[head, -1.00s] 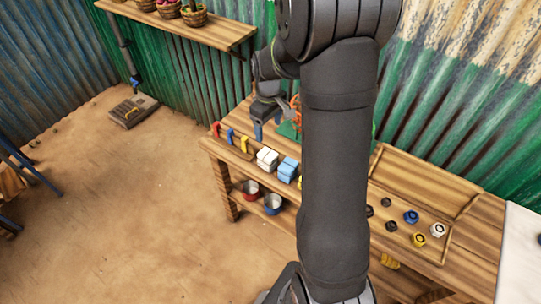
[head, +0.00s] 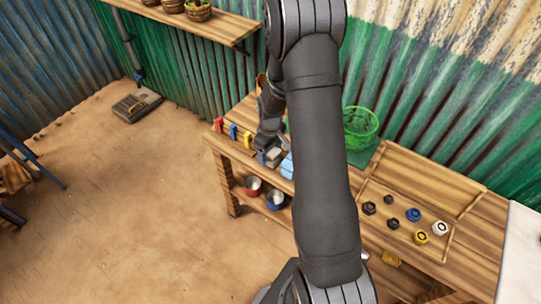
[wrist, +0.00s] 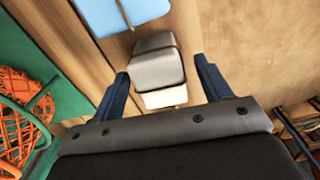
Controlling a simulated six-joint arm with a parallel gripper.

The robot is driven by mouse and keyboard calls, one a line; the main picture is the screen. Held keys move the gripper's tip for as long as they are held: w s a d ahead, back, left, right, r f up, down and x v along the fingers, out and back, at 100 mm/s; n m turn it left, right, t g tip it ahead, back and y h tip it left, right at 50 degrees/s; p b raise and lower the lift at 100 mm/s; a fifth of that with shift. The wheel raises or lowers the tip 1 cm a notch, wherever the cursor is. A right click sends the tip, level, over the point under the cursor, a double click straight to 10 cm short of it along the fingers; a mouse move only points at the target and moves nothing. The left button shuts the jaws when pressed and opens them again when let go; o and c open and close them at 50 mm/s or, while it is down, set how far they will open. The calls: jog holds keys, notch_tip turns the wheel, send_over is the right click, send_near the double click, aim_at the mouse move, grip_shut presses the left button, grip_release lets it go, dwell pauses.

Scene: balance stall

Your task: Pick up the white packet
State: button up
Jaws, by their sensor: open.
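The white packet (wrist: 157,66) lies between my gripper's two blue fingers in the wrist view, partly shaded grey with a bright white lower part. My gripper (wrist: 161,69) is open, with one finger on each side of the packet and gaps still showing. In the head view my gripper (head: 266,152) is down at the bench's left part, over the white packet (head: 274,154), which is partly hidden by it. The light blue packet (head: 287,166) is just right of it, partly behind my arm; it also shows at the top of the wrist view (wrist: 120,12).
Red (head: 220,124), blue (head: 233,132) and yellow (head: 247,142) pieces stand left of my gripper on the bench. A green basket (head: 361,128) and a tray (head: 450,197) with several nuts are to the right. Orange netting (wrist: 22,125) shows at the wrist view's left.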

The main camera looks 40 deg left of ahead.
jog(key=shift+f, duration=0.8)
jog(key=shift+c, duration=0.2)
jog(key=c, duration=1.1)
jog(key=shift+c, duration=0.2)
jog(key=shift+r, duration=0.1)
